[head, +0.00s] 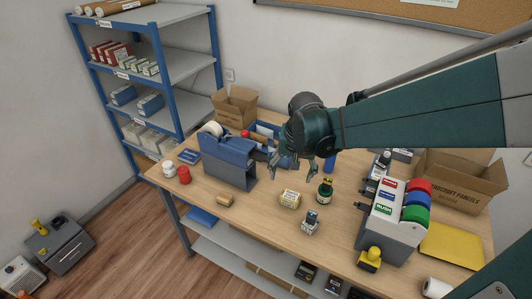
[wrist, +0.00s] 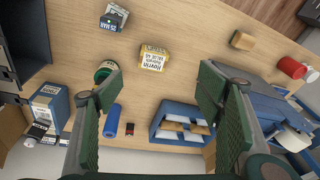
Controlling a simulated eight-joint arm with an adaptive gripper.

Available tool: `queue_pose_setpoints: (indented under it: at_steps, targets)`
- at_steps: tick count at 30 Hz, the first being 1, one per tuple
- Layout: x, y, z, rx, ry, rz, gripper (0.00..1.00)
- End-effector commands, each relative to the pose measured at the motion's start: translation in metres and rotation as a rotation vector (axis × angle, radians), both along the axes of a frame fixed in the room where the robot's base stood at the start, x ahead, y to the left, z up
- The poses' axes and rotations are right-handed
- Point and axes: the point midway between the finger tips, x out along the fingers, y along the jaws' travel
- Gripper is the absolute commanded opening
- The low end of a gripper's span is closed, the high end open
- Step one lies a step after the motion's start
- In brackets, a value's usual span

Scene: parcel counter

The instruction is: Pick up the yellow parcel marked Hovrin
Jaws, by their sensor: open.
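My gripper (head: 287,174) is open and empty above the counter, behind and a little left of the parcel in the head view. Its two green-padded fingers also show in the wrist view (wrist: 163,85), wide apart, with neither touching the parcel.
The dark green jar (head: 325,192) stands close to the parcel, and a small grey-and-blue box (head: 310,222) is in front. A tan block (head: 225,201) lies left. A blue tape dispenser (head: 232,160) stands behind it. A label-roll stand (head: 395,215) is at right.

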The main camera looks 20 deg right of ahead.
Motion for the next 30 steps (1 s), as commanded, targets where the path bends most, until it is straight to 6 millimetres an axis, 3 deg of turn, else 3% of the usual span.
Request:
queue_pose_setpoints:
  at_steps: [21, 30]
  targets:
    - [0.051, -0.027, -0.107, 0.036, 0.159, -0.189, 0.66]
    - [0.060, -0.033, -0.135, 0.042, 0.198, -0.236, 0.66]
